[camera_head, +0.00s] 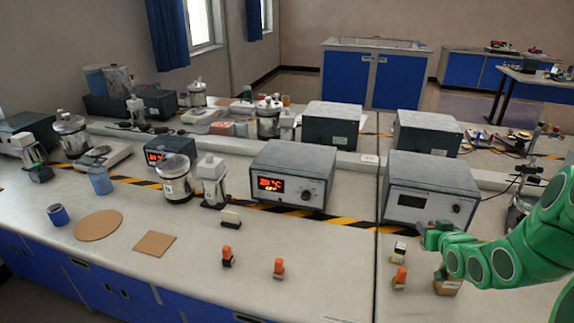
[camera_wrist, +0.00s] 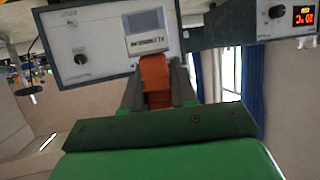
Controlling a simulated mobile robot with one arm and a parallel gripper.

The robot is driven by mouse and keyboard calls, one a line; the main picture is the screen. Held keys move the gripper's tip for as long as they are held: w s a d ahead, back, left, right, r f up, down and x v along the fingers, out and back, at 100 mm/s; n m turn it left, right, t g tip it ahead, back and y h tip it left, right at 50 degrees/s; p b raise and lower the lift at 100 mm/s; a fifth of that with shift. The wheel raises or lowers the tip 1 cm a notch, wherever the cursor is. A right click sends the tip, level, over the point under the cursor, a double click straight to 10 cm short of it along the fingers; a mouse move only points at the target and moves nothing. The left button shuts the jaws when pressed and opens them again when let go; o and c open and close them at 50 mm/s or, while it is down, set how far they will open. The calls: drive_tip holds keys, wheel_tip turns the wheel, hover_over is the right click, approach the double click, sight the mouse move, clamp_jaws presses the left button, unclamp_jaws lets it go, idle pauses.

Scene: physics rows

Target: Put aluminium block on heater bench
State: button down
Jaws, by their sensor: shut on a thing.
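My gripper (camera_wrist: 157,92) is shut on an orange-brown piece (camera_wrist: 155,75), held between its two grey fingers in the wrist view. In the head view my gripper (camera_head: 431,237) is at the right, in front of the right grey instrument box (camera_head: 432,190); the held piece cannot be made out there. Small blocks with orange tops stand on the bench top: one (camera_head: 227,257), another (camera_head: 279,268), and a third (camera_head: 400,278) left of my arm. I cannot tell which thing is the aluminium block. The left grey box (camera_head: 292,178) has a lit red display. I cannot tell which thing is the heater bench.
A white-topped block (camera_head: 400,249) stands just left of my gripper; a pale block (camera_head: 231,217) lies farther left. A tan block (camera_head: 447,287) is partly hidden under my arm. A round cork mat (camera_head: 98,226) and a square mat (camera_head: 155,244) lie at left. Black-yellow tape (camera_head: 340,224) crosses the bench.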

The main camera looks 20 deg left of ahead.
drive_tip(key=s+a+n+g+y, duration=0.1)
drive_tip(key=a+n+y, duration=0.2)
drive_tip(key=a, duration=1.3)
drive_tip(key=s+a+n+g+y, duration=0.2)
drive_tip(key=a, duration=1.4)
drive_tip(key=s+a+n+g+y, duration=0.25)
drive_tip(key=s+a, duration=0.65)
drive_tip(key=a, duration=0.5)
drive_tip(key=s+a+n+g+y, duration=0.25)
drive_tip(key=s+a, duration=0.65)
drive_tip(key=a, duration=0.5)
drive_tip(key=shift+h, duration=0.5)
drive_tip(key=w+a+f, duration=0.9)
drive_tip(key=a, duration=0.1)
drive_tip(key=shift+w+a+f, duration=0.25)
drive_tip(key=shift+a+f, duration=0.05)
drive_tip(key=shift+f, duration=1.55)
drive_tip(key=shift+f, duration=0.1)
